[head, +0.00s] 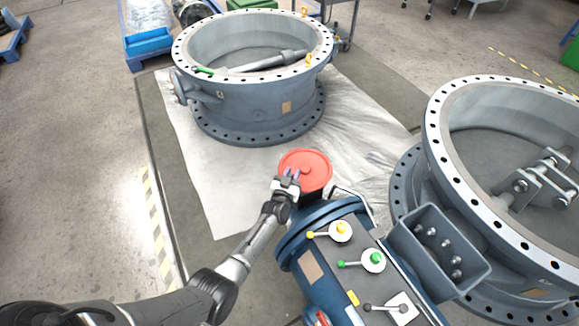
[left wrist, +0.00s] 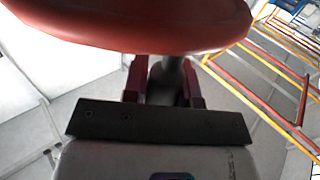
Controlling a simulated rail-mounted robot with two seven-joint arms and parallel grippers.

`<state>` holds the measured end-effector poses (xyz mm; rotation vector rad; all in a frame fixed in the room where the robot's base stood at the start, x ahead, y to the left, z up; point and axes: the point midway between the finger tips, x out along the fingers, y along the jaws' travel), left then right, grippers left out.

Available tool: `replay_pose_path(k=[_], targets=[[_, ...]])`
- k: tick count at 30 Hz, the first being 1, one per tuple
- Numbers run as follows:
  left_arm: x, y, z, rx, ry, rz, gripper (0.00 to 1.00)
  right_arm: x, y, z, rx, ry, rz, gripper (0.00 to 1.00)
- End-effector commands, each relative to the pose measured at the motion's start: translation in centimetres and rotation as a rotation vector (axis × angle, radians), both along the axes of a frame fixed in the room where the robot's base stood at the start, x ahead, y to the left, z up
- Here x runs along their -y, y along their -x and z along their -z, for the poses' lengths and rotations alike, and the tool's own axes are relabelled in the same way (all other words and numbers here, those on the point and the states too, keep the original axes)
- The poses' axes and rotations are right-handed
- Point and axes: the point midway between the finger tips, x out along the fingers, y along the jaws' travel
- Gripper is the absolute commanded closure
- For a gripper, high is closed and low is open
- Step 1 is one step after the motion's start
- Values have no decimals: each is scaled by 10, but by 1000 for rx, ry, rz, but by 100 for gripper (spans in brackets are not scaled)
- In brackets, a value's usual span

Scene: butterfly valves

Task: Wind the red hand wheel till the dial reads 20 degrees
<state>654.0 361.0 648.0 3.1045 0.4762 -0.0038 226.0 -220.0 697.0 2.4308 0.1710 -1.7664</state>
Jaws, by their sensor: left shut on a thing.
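The red hand wheel (head: 307,169) is a solid round disc at the end of the blue valve actuator (head: 330,262), in the middle of the head view. What the fingers touch is partly hidden. I cannot make out a degree dial or a reading. My right gripper is not in view.
The actuator carries a yellow-knobbed lever (head: 340,231), a green-knobbed lever (head: 374,260) and a black-knobbed lever (head: 402,307). A large grey valve body (head: 255,112) stands behind on a white sheet (head: 205,200). Another valve body (head: 440,180) stands close at the right.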

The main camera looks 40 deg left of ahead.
Motion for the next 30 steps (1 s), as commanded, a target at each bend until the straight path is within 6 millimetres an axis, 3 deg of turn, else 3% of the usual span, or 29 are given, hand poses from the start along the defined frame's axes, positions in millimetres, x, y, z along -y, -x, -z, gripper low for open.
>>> replay_pose_path(k=[12,30], targets=[[34,-7,-2,4,-2,10,100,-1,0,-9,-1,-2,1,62],[45,-12,-1,1,-3,9,100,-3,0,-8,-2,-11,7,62]])
